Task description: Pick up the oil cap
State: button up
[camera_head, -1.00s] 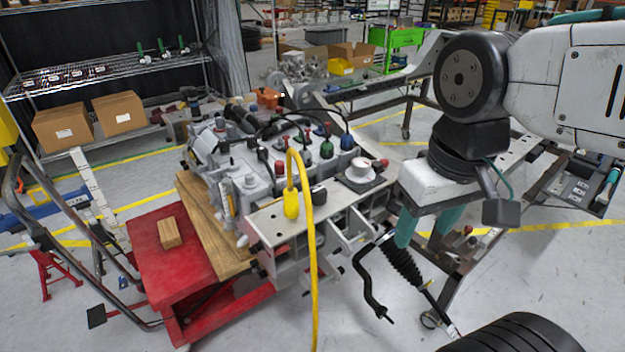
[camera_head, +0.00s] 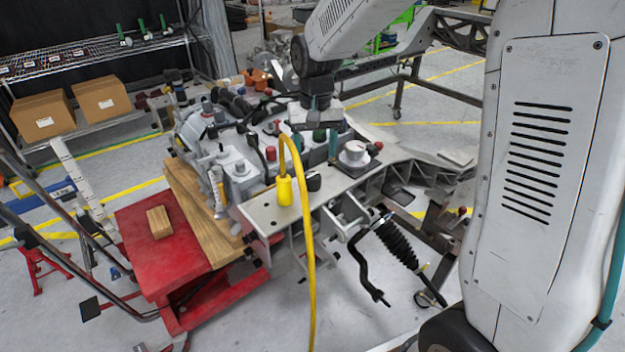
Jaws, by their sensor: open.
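Several coloured caps stand on the grey engine assembly (camera_head: 240,170). I cannot tell from this view which cap is the oil cap. My gripper (camera_head: 316,147) points down over the right part of the engine, with its teal fingers apart and nothing seen held. The gripper body hides part of the caps behind it. I cannot tell whether the fingers touch anything.
A yellow hose with a yellow plug (camera_head: 284,191) arches up in front of the engine. A white cup-like part (camera_head: 354,152) stands close right of my gripper. A red cart (camera_head: 150,250) carries a wooden block (camera_head: 159,222). Shelves with boxes (camera_head: 102,97) stand behind left.

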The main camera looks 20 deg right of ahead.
aim_at(313, 174)
jog(key=shift+w+f, duration=0.3)
jog(key=shift+f, duration=0.15)
jog(key=f, duration=0.7)
jog(key=shift+s+a+f, duration=0.25)
jog(key=shift+a+f, duration=0.05)
jog(key=c, duration=1.2)
